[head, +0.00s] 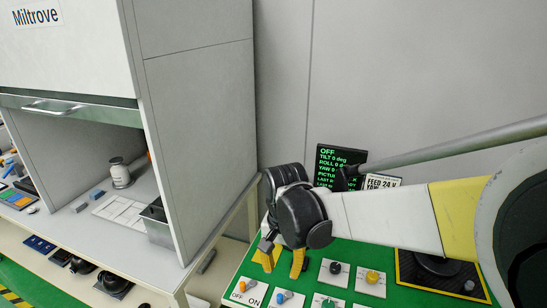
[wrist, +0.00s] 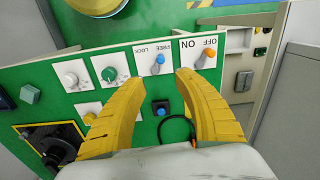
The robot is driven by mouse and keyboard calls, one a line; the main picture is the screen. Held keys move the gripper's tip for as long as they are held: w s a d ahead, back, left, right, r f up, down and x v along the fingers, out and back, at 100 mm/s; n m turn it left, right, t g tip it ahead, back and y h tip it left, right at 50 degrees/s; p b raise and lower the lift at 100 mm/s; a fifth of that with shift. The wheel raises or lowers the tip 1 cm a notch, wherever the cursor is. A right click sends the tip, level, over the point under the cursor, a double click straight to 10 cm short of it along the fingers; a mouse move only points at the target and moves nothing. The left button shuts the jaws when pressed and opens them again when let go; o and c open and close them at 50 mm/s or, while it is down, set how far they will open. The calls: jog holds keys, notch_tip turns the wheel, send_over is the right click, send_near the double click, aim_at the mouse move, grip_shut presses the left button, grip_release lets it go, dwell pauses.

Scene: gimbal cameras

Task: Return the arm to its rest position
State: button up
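My arm reaches in from the right in the head view, bent down at the wrist. My gripper (head: 281,260) hangs over the back left part of a green control panel (head: 231,300). In the wrist view my gripper (wrist: 161,76) has its two yellow fingers spread apart. Nothing is held between them; the panel shows below through the gap. The fingertips appear near the FREE/LOCK switch (wrist: 159,63) and the OFF/ON switch (wrist: 205,58); I cannot tell the exact clearance. The orange lever of the OFF/ON switch is on the OFF side.
A black display (head: 340,160) behind the panel reads OFF with tilt and roll 0 deg. A FEED 24 V sign (head: 381,182) stands beside it. Knobs, including a yellow one (head: 373,277), cover the panel. A grey cabinet (head: 200,110) stands left on a white bench (head: 150,262).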

jog(key=s+d+r+n+t, duration=0.1)
jog(key=s+d+r+t, duration=0.2)
jog(key=s+d, duration=0.3)
jog(key=s+d+r+n+t, duration=0.2)
jog(key=s+d+r+t, duration=0.2)
jog(key=d, duration=0.6)
jog(key=shift+s+d+r, duration=0.2)
jog(key=shift+s+r, duration=0.6)
jog(key=shift+s, duration=0.25)
